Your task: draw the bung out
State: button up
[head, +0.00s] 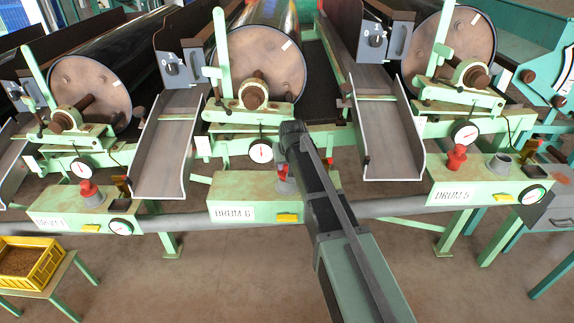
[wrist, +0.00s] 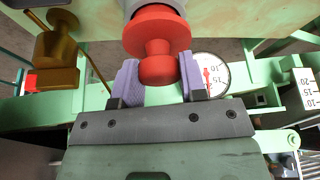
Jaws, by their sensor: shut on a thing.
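The red bung (wrist: 157,38) has a wide flange and a rounded knob. In the wrist view, its knob is between the two purple pads of my gripper (wrist: 160,78), which is shut on it. The grey socket (wrist: 135,6) shows right behind the flange; I cannot tell how deep the bung sits in it. In the head view, my gripper (head: 283,172) is at the DRUM 6 box (head: 248,190), and my arm hides most of this bung and its socket.
Other red bungs stand on the DRUM 5 box (head: 456,158) and the left drum's box (head: 89,190). Metal chutes (head: 168,150) (head: 390,140) flank the DRUM 6 station. A dial gauge (head: 260,151) is close left of my gripper. A yellow crate (head: 45,262) stands at lower left.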

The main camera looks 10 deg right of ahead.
notch_tip(320, 180, up, 19)
jog(key=p, duration=1.8)
jog(key=shift+f, duration=0.2)
jog(key=shift+w, duration=0.1)
